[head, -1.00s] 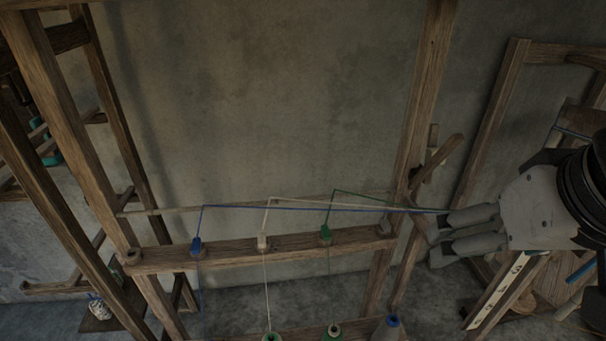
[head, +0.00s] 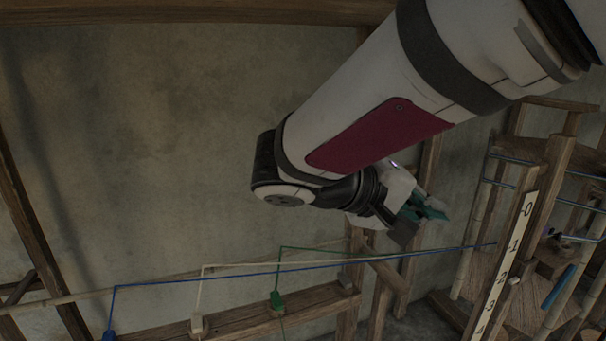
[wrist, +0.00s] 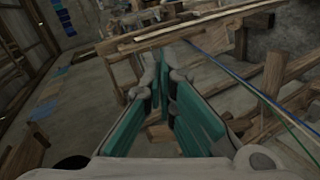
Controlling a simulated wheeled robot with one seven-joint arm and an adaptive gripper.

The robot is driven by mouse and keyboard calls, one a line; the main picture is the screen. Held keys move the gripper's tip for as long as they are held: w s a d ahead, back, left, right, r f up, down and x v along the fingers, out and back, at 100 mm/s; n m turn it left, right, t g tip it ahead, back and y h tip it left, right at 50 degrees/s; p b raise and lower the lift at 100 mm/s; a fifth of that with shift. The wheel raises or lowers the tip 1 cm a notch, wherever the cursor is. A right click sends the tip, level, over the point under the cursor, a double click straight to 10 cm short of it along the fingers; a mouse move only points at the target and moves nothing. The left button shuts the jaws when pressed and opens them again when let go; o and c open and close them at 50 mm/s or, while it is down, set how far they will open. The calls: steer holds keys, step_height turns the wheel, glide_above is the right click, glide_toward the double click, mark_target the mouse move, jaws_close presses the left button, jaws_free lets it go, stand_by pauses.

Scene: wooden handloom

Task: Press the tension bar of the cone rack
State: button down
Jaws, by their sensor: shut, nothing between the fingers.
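The cone rack shows low in the head view as a wooden rail (head: 245,318) with blue, cream and green yarn guides. A short slanted wooden bar (head: 388,276) stands at the rack's right post, just below my gripper; I cannot tell for sure that it is the tension bar. My gripper (head: 416,222) is shut and empty, above the yarns as pictured, with teal finger pads. In the wrist view its fingers (wrist: 164,72) come together at the tips, with wooden bars beyond. Whether they touch wood is not clear. My forearm hides part of the right post.
Blue yarn (head: 200,277), cream yarn and green yarn run right from the rack, passing below my gripper. A numbered white scale (head: 503,265) on a post and the wooden loom frame (head: 545,185) stand at the right. The wall area at left is clear.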

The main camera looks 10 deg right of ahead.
steer(key=w+a+r+t+h+b, duration=0.1)
steer(key=w+a+t+h+b, duration=0.2)
steer(key=w+a+t, duration=0.3)
steer(key=w+a+h, duration=0.1)
steer(key=w+a, duration=0.4)
steer(key=w, duration=0.1)
steer(key=shift+r+t, duration=0.2)
steer(key=shift+t, duration=0.1)
steer(key=shift+w, duration=0.1)
steer(key=p+x, duration=0.2)
steer(key=x, duration=0.8)
steer(key=s, duration=0.1)
steer(key=s+f, duration=0.1)
steer(key=s+p, duration=0.1)
steer(key=shift+s+d+f, duration=0.25)
steer(key=shift+d+f, duration=0.05)
steer(key=shift+f, duration=0.05)
steer(key=shift+f+b, duration=0.1)
steer(key=shift+b, duration=0.2)
